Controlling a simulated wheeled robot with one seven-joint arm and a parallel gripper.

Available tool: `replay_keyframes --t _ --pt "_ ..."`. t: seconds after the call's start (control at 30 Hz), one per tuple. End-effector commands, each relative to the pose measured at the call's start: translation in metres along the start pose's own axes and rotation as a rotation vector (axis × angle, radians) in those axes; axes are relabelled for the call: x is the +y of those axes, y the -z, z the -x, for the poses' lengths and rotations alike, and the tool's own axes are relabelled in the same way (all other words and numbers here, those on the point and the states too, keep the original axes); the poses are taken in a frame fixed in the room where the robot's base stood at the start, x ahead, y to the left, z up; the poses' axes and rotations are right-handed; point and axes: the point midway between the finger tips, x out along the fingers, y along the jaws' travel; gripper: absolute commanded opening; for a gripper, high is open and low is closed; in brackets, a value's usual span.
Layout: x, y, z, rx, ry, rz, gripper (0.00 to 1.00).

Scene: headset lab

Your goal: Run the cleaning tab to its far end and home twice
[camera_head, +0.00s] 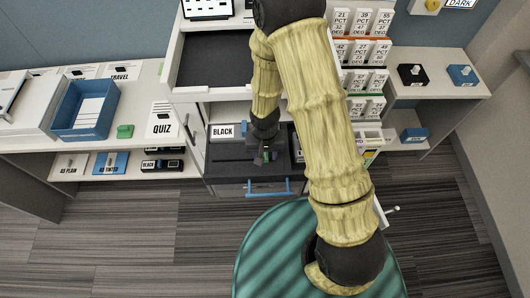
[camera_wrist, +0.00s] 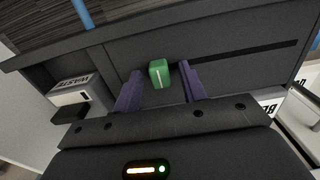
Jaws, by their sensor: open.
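The cleaning tab appears to be the small green block with a white stripe (camera_wrist: 159,74) on a dark grey surface in the wrist view. A straight black slot (camera_wrist: 245,54) runs from near the tab toward the right. My gripper (camera_wrist: 160,70) is open, with one purple finger on each side of the tab. Small gaps seem to show between fingers and tab; I cannot tell whether either touches. In the head view my gripper (camera_head: 265,153) is low over the dark machine (camera_head: 225,157) in the middle, and a bit of green shows by the fingers.
A box marked WASTE (camera_wrist: 75,90) is left of my gripper in the wrist view. A blue handle (camera_head: 268,187) is on the machine's front. A BLACK sign (camera_head: 223,131) stands at its left. A blue tray (camera_head: 85,110) and another green item (camera_head: 125,131) are on the left counter.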

Motion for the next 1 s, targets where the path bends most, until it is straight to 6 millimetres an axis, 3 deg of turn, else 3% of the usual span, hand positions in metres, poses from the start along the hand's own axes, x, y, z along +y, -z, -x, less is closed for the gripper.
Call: replay_keyframes --t 0.23,0.43,0.77,1.0 --pt "0.0 0.0 0.0 0.001 0.0 0.0 0.4" --pt "0.0 0.0 0.0 0.001 0.0 0.0 0.01" --pt "-0.005 0.001 0.0 0.002 0.001 0.002 0.0" --pt "-0.039 0.001 -0.002 0.003 0.003 0.003 0.0"
